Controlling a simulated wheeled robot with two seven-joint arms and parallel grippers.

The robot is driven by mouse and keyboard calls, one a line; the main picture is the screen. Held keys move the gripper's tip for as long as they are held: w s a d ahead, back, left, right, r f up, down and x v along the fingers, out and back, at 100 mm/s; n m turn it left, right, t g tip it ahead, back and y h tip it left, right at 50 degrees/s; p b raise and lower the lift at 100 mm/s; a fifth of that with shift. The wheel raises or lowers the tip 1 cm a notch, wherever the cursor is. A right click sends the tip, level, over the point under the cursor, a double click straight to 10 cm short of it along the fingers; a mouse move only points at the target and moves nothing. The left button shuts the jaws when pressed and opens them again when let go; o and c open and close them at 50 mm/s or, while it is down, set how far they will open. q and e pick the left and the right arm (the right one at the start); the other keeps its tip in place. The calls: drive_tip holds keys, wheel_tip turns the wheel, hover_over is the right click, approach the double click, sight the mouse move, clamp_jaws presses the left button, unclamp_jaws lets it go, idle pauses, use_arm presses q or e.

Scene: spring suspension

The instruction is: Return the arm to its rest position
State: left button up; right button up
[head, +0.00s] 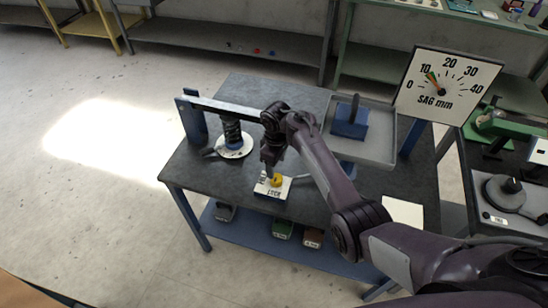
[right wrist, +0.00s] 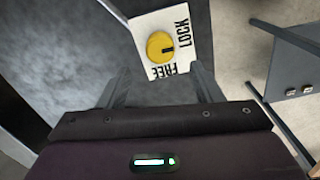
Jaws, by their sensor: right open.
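My right arm reaches in from the lower right of the head view. Its gripper (head: 268,170) is open and empty, over the front of the dark workbench (head: 330,205). In the right wrist view its fingers (right wrist: 161,88) stand apart. The yellow knob (right wrist: 160,46) lies ahead of them, not gripped. The knob (head: 277,181) sits on a white plate (right wrist: 192,55) marked LOCK and FREE. A dark mark on the knob points right in the wrist view; I cannot tell which setting this is. My left gripper is not in view.
A black spring (head: 231,130) stands on a round white base under a lever bar (head: 225,106). A grey tray (head: 377,150) holds a blue block (head: 350,121) with a post. A gauge (head: 445,85) reads near 10. Small bins sit on the blue lower shelf (head: 262,236). Floor at left is clear.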

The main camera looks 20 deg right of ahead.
drive_tip(key=shift+s, duration=0.1)
drive_tip(key=s+d+f+m+t, duration=0.1)
drive_tip(key=s+d+f+m, duration=0.1)
drive_tip(key=s, duration=0.5)
drive_tip(key=s+r+m+t, duration=0.1)
drive_tip(key=s+r+m, duration=0.2)
drive_tip(key=s+r, duration=0.55)
drive_tip(key=s+r+m+t, duration=0.2)
drive_tip(key=s+r, duration=0.2)
drive_tip(key=s, duration=0.9)
wheel_tip(320, 180, down, 33)
drive_tip(key=s+g+b, duration=0.1)
drive_tip(key=g+b, duration=0.1)
drive_tip(key=b, duration=0.2)
drive_tip(key=s+d+f+g+b, duration=0.1)
drive_tip(key=s+d+f+b, duration=0.2)
drive_tip(key=s+f, duration=1.7)
wheel_tip(320, 180, down, 3)
drive_tip(key=shift+s+d+r, duration=0.1)
drive_tip(key=shift+s+d, duration=0.05)
drive_tip(key=shift+d, duration=0.2)
